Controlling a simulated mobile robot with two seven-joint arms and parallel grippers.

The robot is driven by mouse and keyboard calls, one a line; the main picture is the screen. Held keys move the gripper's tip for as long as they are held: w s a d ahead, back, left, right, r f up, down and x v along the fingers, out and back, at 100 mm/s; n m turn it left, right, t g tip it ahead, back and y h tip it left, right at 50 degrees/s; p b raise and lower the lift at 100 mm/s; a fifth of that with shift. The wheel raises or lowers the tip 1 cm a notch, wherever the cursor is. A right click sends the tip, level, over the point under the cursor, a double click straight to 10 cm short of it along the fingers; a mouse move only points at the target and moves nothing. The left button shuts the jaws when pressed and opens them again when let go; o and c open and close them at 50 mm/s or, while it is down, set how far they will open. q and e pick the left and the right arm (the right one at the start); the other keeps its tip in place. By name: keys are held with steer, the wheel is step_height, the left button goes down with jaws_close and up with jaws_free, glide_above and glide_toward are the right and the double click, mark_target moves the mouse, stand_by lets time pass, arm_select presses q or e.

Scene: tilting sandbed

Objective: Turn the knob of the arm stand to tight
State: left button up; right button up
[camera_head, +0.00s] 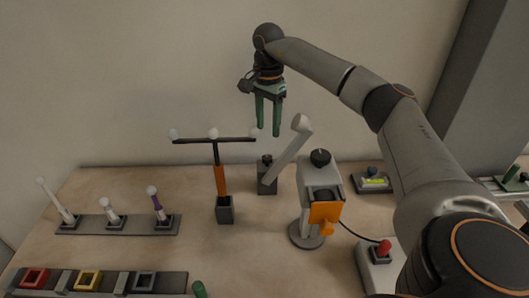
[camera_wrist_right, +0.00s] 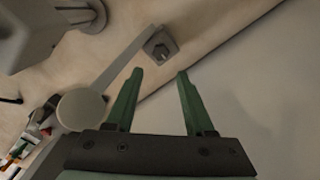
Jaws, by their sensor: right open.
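The arm stand is a dark grey block (camera_head: 267,181) with a pale arm (camera_head: 289,154) leaning up to the right, ending in a round white head. A small black knob (camera_head: 267,160) sits on the block. In the right wrist view the knob (camera_wrist_right: 161,50) shows on its block beyond the fingertips, and the pale arm runs to its round head (camera_wrist_right: 81,109) at lower left. My right gripper (camera_head: 268,131) is open and empty, pointing down above the stand, apart from the knob. Its fingers (camera_wrist_right: 160,73) show spread in the wrist view. My left gripper is not in view.
A dark T-shaped stand (camera_head: 225,209) with an orange sleeve is left of the arm stand. A grey device (camera_head: 321,178) with an orange part stands close on the right. Several small levers on a strip (camera_head: 90,226) are at left. The wall is behind.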

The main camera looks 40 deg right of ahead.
mark_target(267, 157)
step_height(267, 157, down, 10)
steer(key=shift+f, duration=0.1)
stand_by(0.4)
jaws_close()
